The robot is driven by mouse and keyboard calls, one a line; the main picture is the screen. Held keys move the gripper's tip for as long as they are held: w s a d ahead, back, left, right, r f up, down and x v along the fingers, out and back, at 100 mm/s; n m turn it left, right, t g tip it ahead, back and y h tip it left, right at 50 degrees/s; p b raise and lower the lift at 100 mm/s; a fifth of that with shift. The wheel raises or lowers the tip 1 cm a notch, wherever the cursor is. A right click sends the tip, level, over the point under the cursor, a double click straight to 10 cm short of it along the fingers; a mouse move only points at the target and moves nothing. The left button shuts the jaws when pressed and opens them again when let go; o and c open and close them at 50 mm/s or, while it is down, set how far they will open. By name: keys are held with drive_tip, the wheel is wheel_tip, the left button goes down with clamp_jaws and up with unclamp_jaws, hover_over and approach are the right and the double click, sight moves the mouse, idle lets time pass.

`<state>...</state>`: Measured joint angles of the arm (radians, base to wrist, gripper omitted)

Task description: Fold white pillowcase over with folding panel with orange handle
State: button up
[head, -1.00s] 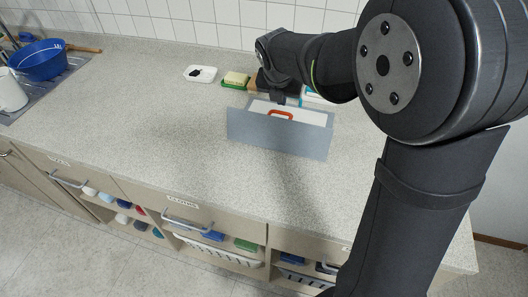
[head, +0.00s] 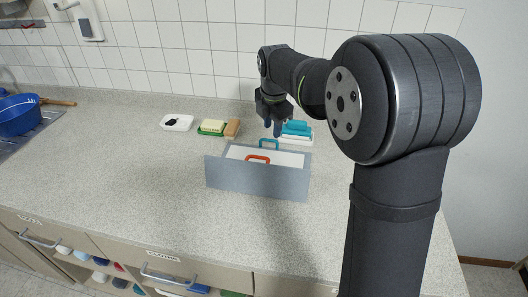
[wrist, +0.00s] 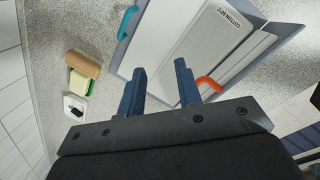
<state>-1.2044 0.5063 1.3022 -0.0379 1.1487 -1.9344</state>
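A blue-grey folding board (head: 257,183) stands out on the counter, its near face towards the head camera. White cloth, the pillowcase (head: 290,157), shows behind that face; it also shows in the wrist view (wrist: 168,37), beside a grey strip lettered "COTTON". The orange handle (head: 258,159) is at the near edge and shows in the wrist view (wrist: 208,83). A teal handle (head: 269,144) is farther back. My gripper (head: 272,130) is above and behind the teal handle in the head view. In the wrist view its fingers (wrist: 160,85) are apart, with nothing seen between them.
Behind the board are a white dish (head: 176,123), a yellow sponge on a green base (head: 212,127), a brown block (head: 232,128) and a teal-and-white brush-like item (head: 297,130). Counter space left of the board is clear.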

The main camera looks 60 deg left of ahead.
sight(257, 175)
drive_tip(key=w+d+f+m+g, duration=0.2)
drive_tip(key=d+f+m+g, duration=0.15)
drive_tip(key=m, duration=1.05)
drive_tip(key=w+d+f+m+g, duration=0.1)
drive_tip(key=d+f+m+g, duration=0.3)
drive_tip(key=m, duration=1)
drive_tip(key=w+d+r+m+g+y, duration=0.2)
drive_tip(key=w+r+m+g, duration=0.15)
drive_tip(key=m, duration=0.85)
drive_tip(key=w+d+r+m+g+y, duration=0.1)
drive_tip(key=w+r+m+g+y, duration=0.2)
drive_tip(key=m, duration=0.8)
drive_tip(key=shift+g, duration=0.3)
drive_tip(key=x, duration=0.5)
drive_tip(key=f+x, duration=0.1)
drive_tip(key=x, duration=1.1)
drive_tip(key=shift+w+d+f, duration=0.1)
drive_tip(key=shift+w+f, duration=0.05)
drive_tip(key=shift+f, duration=0.05)
drive_tip(key=shift+c, duration=0.2)
